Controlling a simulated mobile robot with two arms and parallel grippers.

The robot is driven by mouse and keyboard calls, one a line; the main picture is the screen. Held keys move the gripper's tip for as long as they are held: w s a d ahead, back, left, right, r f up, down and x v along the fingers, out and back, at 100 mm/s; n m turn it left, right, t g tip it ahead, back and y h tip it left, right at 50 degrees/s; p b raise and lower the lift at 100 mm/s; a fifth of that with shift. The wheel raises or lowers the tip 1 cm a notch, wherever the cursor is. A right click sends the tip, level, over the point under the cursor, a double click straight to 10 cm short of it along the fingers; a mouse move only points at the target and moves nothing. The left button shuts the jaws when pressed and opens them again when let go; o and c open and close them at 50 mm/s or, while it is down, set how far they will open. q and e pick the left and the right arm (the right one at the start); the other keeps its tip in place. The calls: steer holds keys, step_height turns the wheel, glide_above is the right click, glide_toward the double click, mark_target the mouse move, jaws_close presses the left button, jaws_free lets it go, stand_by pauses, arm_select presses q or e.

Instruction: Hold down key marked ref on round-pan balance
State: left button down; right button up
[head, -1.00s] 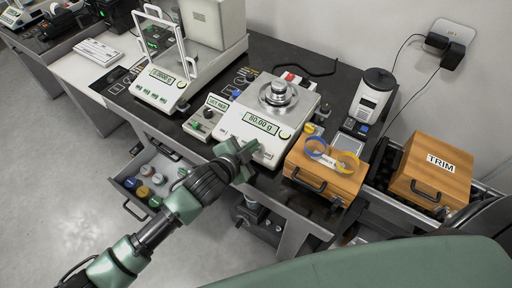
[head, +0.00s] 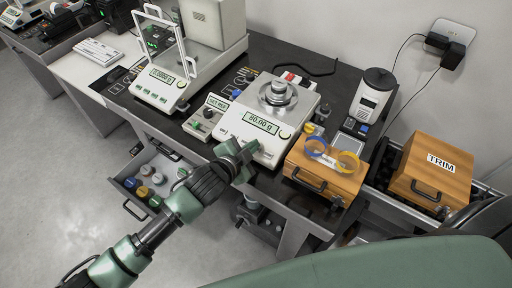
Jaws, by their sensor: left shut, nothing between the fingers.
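The round-pan balance (head: 266,148) stands on the dark table with a metal weight (head: 279,90) on its round pan. Its display (head: 262,123) reads 80.00 g. My left gripper (head: 244,150) is shut and empty, with its fingertips at the front left edge of this balance, over or against its key area. The fingers hide part of the front panel, so I cannot read a key marked ref or tell whether one is pressed. My right gripper is not in view.
A second balance with a glass draft shield (head: 163,85) stands to the left. A small control box (head: 207,117) sits between the balances. A wooden box with colored rings (head: 322,178) stands right of the round-pan balance. An open drawer (head: 129,184) lies below left.

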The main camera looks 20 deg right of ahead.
arm_select(q)
steer(key=shift+w+d+f, duration=0.1)
steer(key=shift+f, duration=0.5)
stand_by(1.9)
steer(key=shift+r, duration=0.15)
stand_by(1.3)
steer(key=shift+a+r+p, duration=0.2)
steer(key=shift+r+p, duration=0.45)
steer(key=shift+p, duration=0.15)
steer(key=r+p, duration=0.3)
steer(key=s+a+r+p, duration=0.1)
steer(key=p, duration=0.1)
steer(key=shift+s+r, duration=0.1)
steer(key=shift+r, duration=0.3)
steer(key=shift+a, duration=0.1)
